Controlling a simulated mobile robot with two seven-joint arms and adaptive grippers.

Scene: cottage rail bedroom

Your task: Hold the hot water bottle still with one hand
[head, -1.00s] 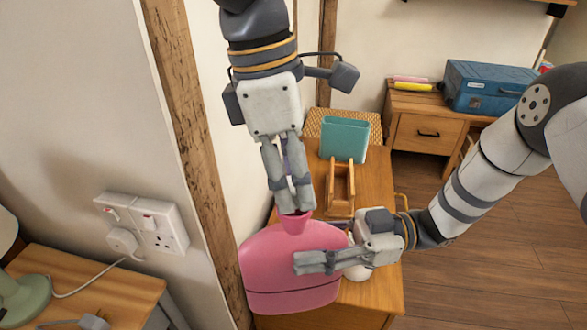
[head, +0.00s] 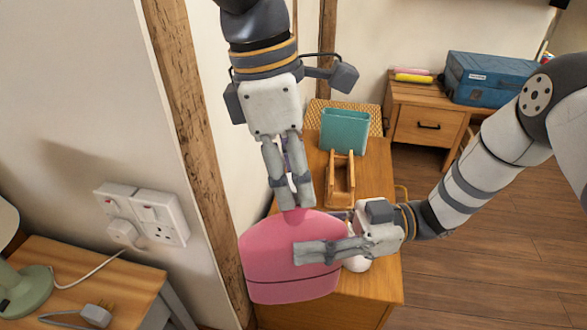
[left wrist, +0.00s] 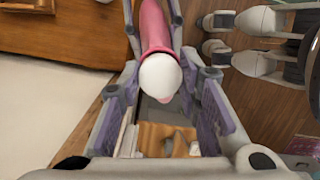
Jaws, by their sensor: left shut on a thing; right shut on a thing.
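The pink hot water bottle (head: 292,284) is in the lower middle of the head view, in front of the wooden table. My right gripper (head: 300,254) lies across its upper right part and is shut on its body. My left gripper (head: 296,202) points down from above, its fingertips at the top of the neck. In the left wrist view the pink neck (left wrist: 154,28) runs between the left fingers. A rounded white piece (left wrist: 160,76) shows at its near end; I cannot tell whether this is the stopper. The bottle's mouth is hidden in the head view.
The wooden table (head: 376,185) carries a teal holder (head: 344,131), a small wooden rack (head: 340,180) and a white object (head: 356,263) partly behind my right gripper. A wooden post (head: 190,150) and wall sockets (head: 158,222) stand close at left. Floor at right is clear.

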